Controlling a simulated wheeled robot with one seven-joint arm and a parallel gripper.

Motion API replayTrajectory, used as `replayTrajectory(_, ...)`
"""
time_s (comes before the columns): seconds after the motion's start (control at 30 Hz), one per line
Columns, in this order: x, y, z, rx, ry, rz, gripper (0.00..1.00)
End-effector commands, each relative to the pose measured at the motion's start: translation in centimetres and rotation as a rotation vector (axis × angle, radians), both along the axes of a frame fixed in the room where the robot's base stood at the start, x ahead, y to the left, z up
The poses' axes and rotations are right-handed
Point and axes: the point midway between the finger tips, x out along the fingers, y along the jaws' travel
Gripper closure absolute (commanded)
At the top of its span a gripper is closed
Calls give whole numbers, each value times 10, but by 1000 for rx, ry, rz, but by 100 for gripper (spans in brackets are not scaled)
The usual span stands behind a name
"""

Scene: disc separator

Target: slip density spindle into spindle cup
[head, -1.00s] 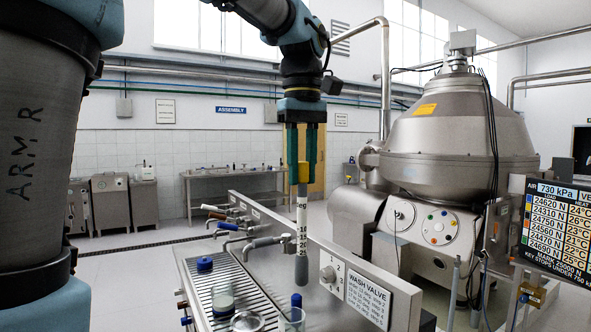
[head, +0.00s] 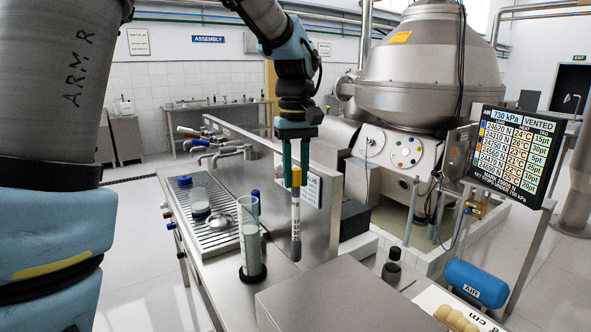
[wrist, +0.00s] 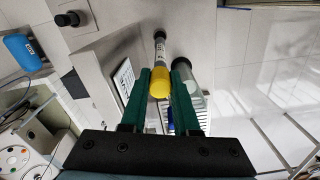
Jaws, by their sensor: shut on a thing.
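My gripper (head: 295,170) points down with its green fingers shut on the yellow top of the density spindle (head: 295,222). The spindle is a slim upright rod with a pale numbered scale and a dark lower end. It hangs to the right of the spindle cup (head: 251,240), apart from it in the head view. The cup is a tall clear cylinder with pale liquid and a dark foot. In the wrist view the spindle (wrist: 160,58) runs away from my gripper (wrist: 158,88), and the cup (wrist: 192,88) is just right of it, partly behind a finger.
A grated steel tray (head: 208,232) with taps holds a blue-capped jar (head: 199,205). A grey box top (head: 345,300) fills the near front. The screen (head: 515,152) reads VENTED.

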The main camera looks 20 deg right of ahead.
Motion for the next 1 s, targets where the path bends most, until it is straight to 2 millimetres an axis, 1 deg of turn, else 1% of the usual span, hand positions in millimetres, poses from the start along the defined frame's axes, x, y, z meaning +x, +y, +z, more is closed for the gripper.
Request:
replayTrajectory(0.23, 0, 0, 2, 0, 0, 0, 100)
replayTrajectory(0.8, 0, 0, -47, 0, 0, 0, 100)
replayTrajectory(1.0, 0, 0, -56, 0, 0, 0, 100)
